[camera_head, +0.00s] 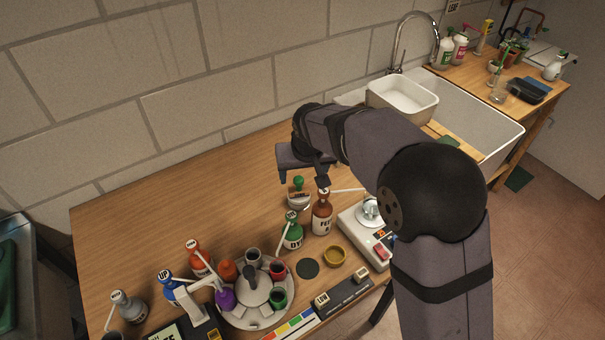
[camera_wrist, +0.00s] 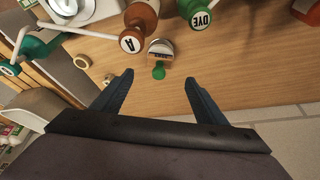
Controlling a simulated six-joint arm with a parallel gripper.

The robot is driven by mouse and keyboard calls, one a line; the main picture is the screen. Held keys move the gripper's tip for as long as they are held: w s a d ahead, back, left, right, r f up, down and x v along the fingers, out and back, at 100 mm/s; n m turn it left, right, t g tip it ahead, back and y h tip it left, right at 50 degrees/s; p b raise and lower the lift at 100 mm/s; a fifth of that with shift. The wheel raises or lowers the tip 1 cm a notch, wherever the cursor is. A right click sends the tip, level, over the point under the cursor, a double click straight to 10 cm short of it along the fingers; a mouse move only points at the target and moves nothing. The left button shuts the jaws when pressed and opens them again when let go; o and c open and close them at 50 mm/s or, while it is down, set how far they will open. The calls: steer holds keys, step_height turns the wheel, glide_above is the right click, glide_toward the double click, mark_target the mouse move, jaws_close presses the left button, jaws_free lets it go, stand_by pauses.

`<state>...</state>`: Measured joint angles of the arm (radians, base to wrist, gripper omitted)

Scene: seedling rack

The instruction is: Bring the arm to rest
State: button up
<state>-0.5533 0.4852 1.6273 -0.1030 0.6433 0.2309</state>
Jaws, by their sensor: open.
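My gripper (camera_head: 302,178) hangs over the back-middle of the wooden table (camera_head: 150,215). In the wrist view my gripper (camera_wrist: 158,78) shows two dark fingers spread wide, with nothing held between them. A stamp with a green knob (camera_head: 298,196) stands just in front of the fingers in the head view. In the wrist view the stamp (camera_wrist: 160,52) lies just beyond the fingertips, and I cannot tell the height gap. My arm reaches in from the right and hides part of the table and sink.
A brown bottle (camera_head: 322,215) and a green DYE bottle (camera_head: 291,234) stand close in front of my gripper. A white scale (camera_head: 360,237) is to their right. A round carousel (camera_head: 240,315) holds several cups. A sink (camera_head: 485,135) lies right. The table's back left is clear.

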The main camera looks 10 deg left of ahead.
stand_by(0.3)
steer(key=w+d+r+n+h+p, duration=0.1)
steer(key=d+r+n+h+p, duration=0.1)
steer(key=d, duration=0.6)
steer(key=w+d+r+n+h+p, duration=0.1)
steer(key=w+d+r+h, duration=0.1)
steer(key=d, duration=0.7)
steer(key=s+d+f+m+g+b, duration=0.1)
steer(key=s+d+f+m, duration=0.1)
steer(key=s, duration=0.7)
steer(key=s+d+f+m+g+y+b, duration=0.1)
steer(key=s+d+f+m, duration=0.2)
steer(key=s, duration=0.6)
steer(key=s+d+f+m+g+y+b, duration=0.1)
steer(key=s+d, duration=0.4)
steer(key=s, duration=0.5)
step_height(320, 180, down, 3)
steer(key=shift+r+m+g, duration=0.2)
steer(key=shift+m+g, duration=0.4)
steer(key=shift+m, duration=0.2)
steer(key=shift+d, duration=0.1)
